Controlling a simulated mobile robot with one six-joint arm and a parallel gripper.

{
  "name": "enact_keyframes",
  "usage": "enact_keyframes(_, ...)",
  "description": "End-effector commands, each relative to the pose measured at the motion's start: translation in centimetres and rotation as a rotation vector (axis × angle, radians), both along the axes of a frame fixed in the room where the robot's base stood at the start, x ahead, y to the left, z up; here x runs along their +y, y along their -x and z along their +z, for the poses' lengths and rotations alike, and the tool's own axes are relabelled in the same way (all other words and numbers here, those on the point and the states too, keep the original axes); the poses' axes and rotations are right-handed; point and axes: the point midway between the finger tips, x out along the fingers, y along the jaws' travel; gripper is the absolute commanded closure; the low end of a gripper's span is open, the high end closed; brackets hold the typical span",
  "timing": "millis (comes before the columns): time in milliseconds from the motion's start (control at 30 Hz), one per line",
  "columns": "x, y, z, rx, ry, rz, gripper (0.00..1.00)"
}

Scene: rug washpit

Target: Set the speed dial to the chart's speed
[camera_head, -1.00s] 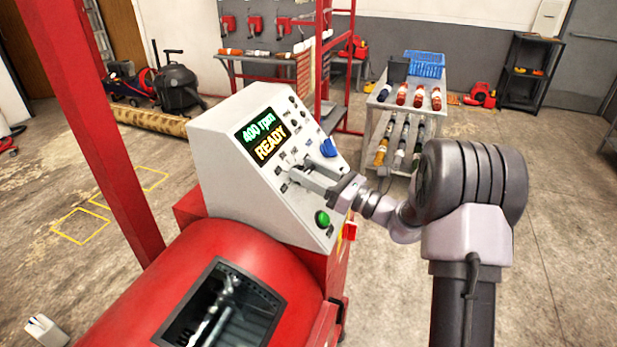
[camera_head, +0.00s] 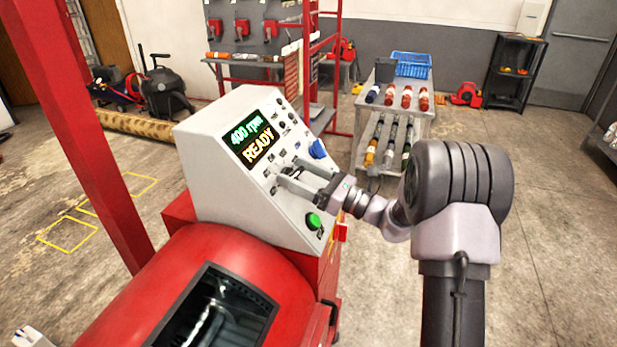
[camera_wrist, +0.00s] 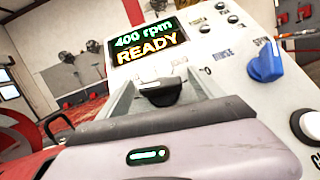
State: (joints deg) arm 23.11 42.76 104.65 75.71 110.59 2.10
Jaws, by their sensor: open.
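The display (camera_head: 251,143) on the grey sloped control panel reads "400 rpm" and "READY"; the display also shows in the wrist view (camera_wrist: 147,40). My gripper (camera_head: 289,172) is at the panel, its fingers apart. In the wrist view a black knob (camera_wrist: 163,94) with a pale top lies between the two fingers; I cannot tell whether they touch it. The knob's own label is hidden. A blue knob (camera_head: 318,149) sits higher on the panel; in the wrist view the blue knob (camera_wrist: 264,62) has "RINSE" and "SPIN" near it. I cannot make out a speed chart.
A green button (camera_head: 313,221) is just below my gripper on the panel. Small knobs or lamps (camera_head: 283,125) line the panel's upper right. The red machine drum (camera_head: 265,270) with a dark opening lies in front. A bottle cart (camera_head: 425,122) stands behind; floor to the right is clear.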

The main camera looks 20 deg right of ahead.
Motion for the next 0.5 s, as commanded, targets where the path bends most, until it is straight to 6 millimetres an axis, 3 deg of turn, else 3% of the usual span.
enact_keyframes(167, -2.2, 1.8, -0.4, 0.003, -0.002, -0.004, 0.24)
enact_keyframes(500, -8.9, 7.7, -2.3, 0.002, -0.002, -0.005, 0.24)
